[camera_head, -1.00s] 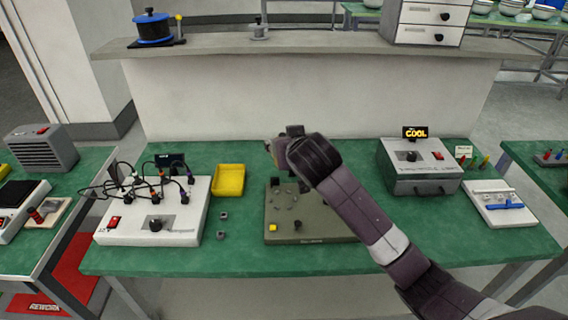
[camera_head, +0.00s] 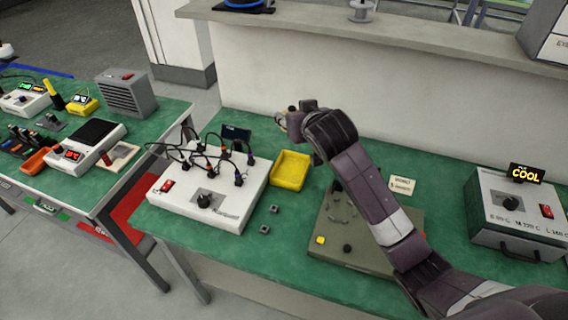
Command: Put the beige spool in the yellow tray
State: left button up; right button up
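The yellow tray (camera_head: 290,171) sits on the green bench, right of the white box with cables. My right arm comes in from the lower right, and its gripper (camera_head: 287,119) shows above and behind the tray, apart from it. Its fingers are mostly hidden behind my own wrist. A small grey-beige shape shows at the fingertips; I cannot tell whether it is a spool or part of the gripper. A pale grey spool (camera_head: 361,12) stands on the shelf above the bench. No clearly beige spool can be made out. My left gripper is not in view.
The white cable box (camera_head: 214,196) stands left of the tray. A grey heater box (camera_head: 515,218) stands at the right.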

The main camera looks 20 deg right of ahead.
notch_tip(320, 180, down, 18)
jog(key=shift+s+f, duration=0.1)
jog(key=shift+f, duration=0.1)
dwell(0.4)
jog(key=o, duration=0.9)
jog(key=shift+c, duration=0.2)
jog(key=shift+r, duration=0.2)
jog(key=v, duration=1.2)
jog(key=shift+f, duration=0.1)
